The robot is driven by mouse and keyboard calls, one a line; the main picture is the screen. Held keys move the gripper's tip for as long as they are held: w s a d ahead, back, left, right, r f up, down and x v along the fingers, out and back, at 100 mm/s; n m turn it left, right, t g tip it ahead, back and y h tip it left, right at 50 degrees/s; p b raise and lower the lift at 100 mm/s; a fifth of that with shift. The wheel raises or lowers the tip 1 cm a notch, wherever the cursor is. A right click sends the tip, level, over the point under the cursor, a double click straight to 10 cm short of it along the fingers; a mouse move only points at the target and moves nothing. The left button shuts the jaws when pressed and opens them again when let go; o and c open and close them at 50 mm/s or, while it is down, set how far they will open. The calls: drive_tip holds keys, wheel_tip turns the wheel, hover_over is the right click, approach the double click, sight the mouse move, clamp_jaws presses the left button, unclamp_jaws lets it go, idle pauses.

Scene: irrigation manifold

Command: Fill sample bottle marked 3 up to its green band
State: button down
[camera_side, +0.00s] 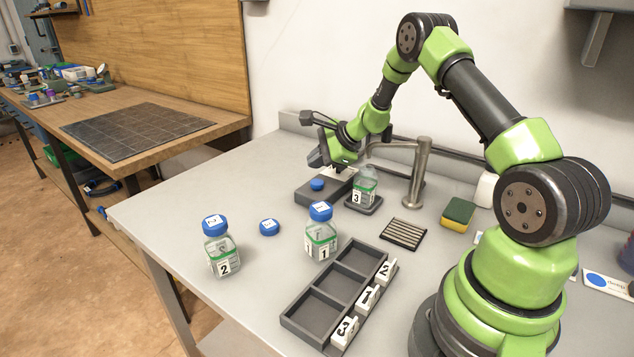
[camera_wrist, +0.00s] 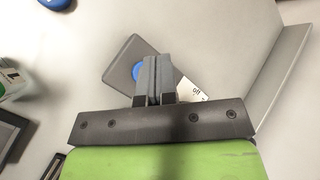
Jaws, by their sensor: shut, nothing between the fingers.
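Bottle 3 (camera_side: 364,187) stands upright and uncapped on a small dark pad (camera_side: 376,206) under the metal tap (camera_side: 418,170). Its water level against its green band is too small to tell. A dark control box (camera_side: 308,196) with a blue button (camera_side: 317,184) is left of the bottle; in the wrist view the box (camera_wrist: 122,66) shows the button (camera_wrist: 137,71) and a label reading "off" (camera_wrist: 195,92). My gripper (camera_side: 318,163) is shut and empty above the box; in the wrist view its fingers (camera_wrist: 158,62) partly cover the button. Contact with the box cannot be told.
A blue cap (camera_side: 269,227) lies on the bench. Capped bottles 2 (camera_side: 222,250) and 1 (camera_side: 320,238) stand at the front. An empty three-slot rack (camera_side: 312,322) with number tags, a ridged dark mat (camera_side: 405,233) and a sponge (camera_side: 457,214) are nearby.

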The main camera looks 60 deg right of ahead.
sight(317, 183)
drive_tip(key=shift+f, duration=1.05)
drive_tip(key=shift+f, duration=0.15)
idle(1.2)
drive_tip(key=shift+f, duration=0.25)
drive_tip(key=shift+f, duration=0.55)
idle(4.8)
